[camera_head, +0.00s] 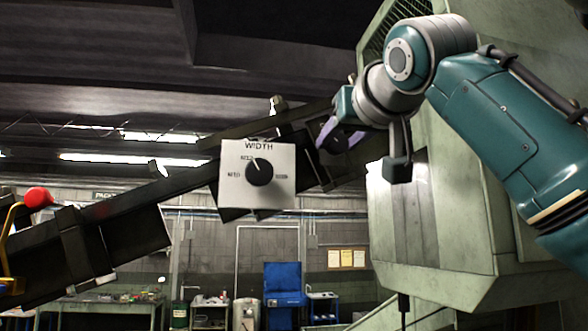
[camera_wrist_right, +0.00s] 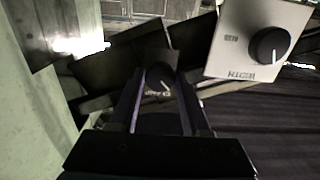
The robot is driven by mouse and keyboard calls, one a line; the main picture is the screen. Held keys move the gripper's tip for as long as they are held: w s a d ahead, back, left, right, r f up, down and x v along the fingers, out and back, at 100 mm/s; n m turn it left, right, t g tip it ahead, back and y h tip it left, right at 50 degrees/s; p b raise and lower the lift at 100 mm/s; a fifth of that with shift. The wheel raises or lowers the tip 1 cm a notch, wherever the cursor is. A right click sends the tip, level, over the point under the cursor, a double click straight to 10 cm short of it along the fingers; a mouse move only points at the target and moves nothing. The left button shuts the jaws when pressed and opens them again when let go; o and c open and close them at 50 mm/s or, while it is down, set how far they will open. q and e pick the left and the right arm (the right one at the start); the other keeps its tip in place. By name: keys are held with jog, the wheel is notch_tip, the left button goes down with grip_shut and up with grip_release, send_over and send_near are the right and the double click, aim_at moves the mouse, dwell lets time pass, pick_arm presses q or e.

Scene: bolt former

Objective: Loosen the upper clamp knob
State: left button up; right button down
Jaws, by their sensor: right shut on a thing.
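My right gripper (camera_head: 330,134) reaches in from the right to the upper part of the sloping dark rail. In the right wrist view its two fingers (camera_wrist_right: 160,100) stand on both sides of a dark round knob (camera_wrist_right: 160,77) with a white pointer line, which I take to be the upper clamp knob. The gripper is shut on this knob. In the head view the knob is hidden behind or between the fingers. My left gripper is in neither view.
A white WIDTH panel (camera_head: 228,190) with a black dial (camera_head: 259,172) stands left of the gripper; the panel also shows in the wrist view (camera_wrist_right: 225,60). The rail (camera_head: 130,205) slopes down left, near a red ball handle (camera_head: 38,198). A green machine housing (camera_head: 440,220) stands at right.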

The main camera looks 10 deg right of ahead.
jog(key=shift+a+f+m+b, duration=0.1)
jog(key=shift+m+b, duration=0.25)
jog(key=shift+m, duration=1.75)
jog(key=m, duration=0.4)
jog(key=shift+m, duration=1.5)
jog(key=shift+c, duration=1.2)
grip_release()
